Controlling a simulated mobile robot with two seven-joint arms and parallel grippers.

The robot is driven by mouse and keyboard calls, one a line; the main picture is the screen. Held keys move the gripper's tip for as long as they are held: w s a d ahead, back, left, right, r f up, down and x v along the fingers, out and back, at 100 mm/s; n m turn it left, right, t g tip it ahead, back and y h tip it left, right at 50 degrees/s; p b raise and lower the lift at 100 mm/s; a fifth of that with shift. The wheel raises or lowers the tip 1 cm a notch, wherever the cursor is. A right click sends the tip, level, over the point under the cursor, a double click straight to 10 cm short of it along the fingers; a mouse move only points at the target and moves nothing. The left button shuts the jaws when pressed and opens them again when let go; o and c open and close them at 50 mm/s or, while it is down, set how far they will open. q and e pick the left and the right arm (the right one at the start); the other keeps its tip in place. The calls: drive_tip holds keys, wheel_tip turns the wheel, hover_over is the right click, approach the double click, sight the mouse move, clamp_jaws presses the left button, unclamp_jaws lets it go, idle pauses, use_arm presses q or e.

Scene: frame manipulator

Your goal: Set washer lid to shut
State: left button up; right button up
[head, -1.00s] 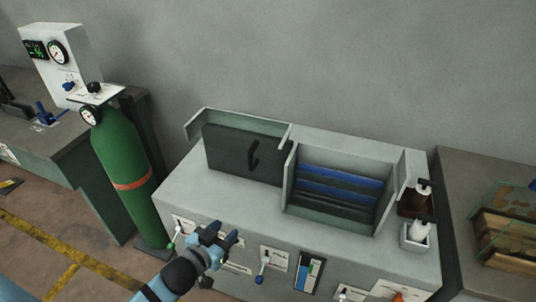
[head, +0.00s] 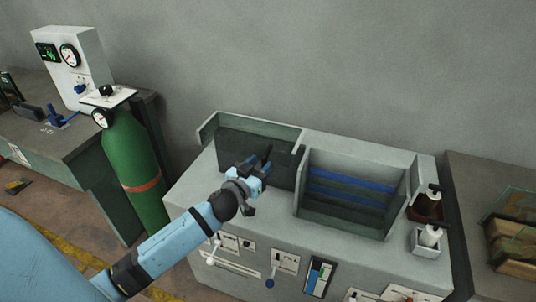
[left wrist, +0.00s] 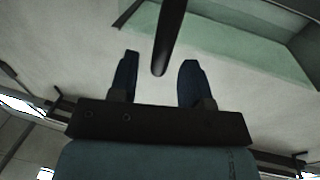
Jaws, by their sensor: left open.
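The washer (head: 245,218) is a grey unit against the wall. Its dark lid panel (head: 284,174) stands at the left bay, partly hidden by my left gripper. A dark handle (head: 267,155) shows just beyond the fingers. My left gripper (head: 258,176) is open in front of the lid. In the left wrist view, the handle (left wrist: 172,35) is a dark bar with its end between the two open fingers (left wrist: 158,78); contact cannot be told. My right gripper is out of view.
An open bay (head: 345,192) with blue slats is right of the lid. A green gas cylinder (head: 132,160) stands at left.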

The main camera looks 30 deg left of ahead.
use_arm(q)
drive_tip(key=shift+w+a+p, duration=0.1)
drive_tip(key=shift+w+p, duration=0.2)
drive_tip(key=shift+w, duration=1.85)
drive_tip(key=shift+c, duration=0.4)
clamp_jaws()
